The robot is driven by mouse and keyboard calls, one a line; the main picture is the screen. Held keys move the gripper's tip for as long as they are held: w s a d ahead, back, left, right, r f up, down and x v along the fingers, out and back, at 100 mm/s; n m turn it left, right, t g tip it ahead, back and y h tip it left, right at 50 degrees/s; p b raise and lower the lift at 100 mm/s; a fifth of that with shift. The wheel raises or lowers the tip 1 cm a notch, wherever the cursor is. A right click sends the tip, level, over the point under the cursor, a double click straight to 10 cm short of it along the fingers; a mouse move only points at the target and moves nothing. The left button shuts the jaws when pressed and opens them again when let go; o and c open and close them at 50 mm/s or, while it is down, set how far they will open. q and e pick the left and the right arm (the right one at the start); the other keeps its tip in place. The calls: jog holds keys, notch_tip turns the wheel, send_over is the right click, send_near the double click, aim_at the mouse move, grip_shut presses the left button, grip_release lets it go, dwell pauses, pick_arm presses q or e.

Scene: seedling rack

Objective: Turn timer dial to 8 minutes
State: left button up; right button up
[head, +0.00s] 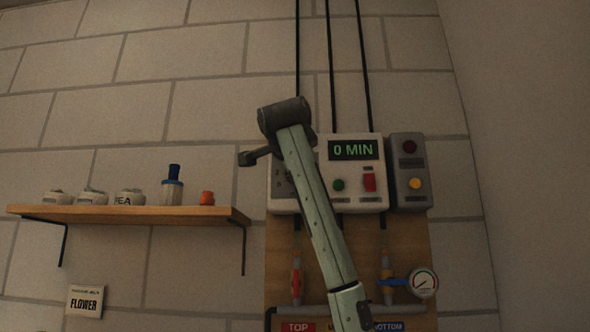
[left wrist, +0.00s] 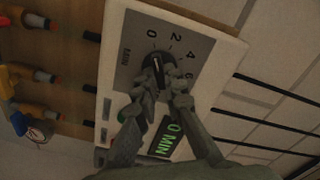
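The timer box (head: 360,200) is on the wall board; its display (head: 352,149) reads 0 MIN. My left arm covers the left part of the box in the head view, including the dial. In the left wrist view, the dark dial (left wrist: 156,62) sits on a grey scale plate marked 0, 2, 4, 6, with its pointer near 0. My left gripper (left wrist: 162,82) is at the dial, its fingertips close together around its near edge. I cannot tell whether they touch or grip it. The display also shows there (left wrist: 165,138). My right gripper is not in view.
A grey box with an amber button (head: 414,184) adjoins the timer on the right. Pipes and a gauge (head: 423,283) are below. A wooden shelf (head: 130,213) with jars is at the left.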

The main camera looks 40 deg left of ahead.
pick_arm(q)
jog(key=shift+m, duration=0.3)
grip_shut()
pick_arm(e)
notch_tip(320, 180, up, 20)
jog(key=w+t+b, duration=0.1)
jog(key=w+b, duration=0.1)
jog(key=b, duration=0.7)
pick_arm(q)
jog(key=shift+s+a+f+m+b, duration=0.1)
jog(key=shift+m+b, duration=0.7)
jog(key=shift+m, duration=7.05)
jog(key=shift+a+f+m+b, duration=0.1)
jog(key=shift+m+b, duration=0.65)
jog(key=shift+m, duration=7.1)
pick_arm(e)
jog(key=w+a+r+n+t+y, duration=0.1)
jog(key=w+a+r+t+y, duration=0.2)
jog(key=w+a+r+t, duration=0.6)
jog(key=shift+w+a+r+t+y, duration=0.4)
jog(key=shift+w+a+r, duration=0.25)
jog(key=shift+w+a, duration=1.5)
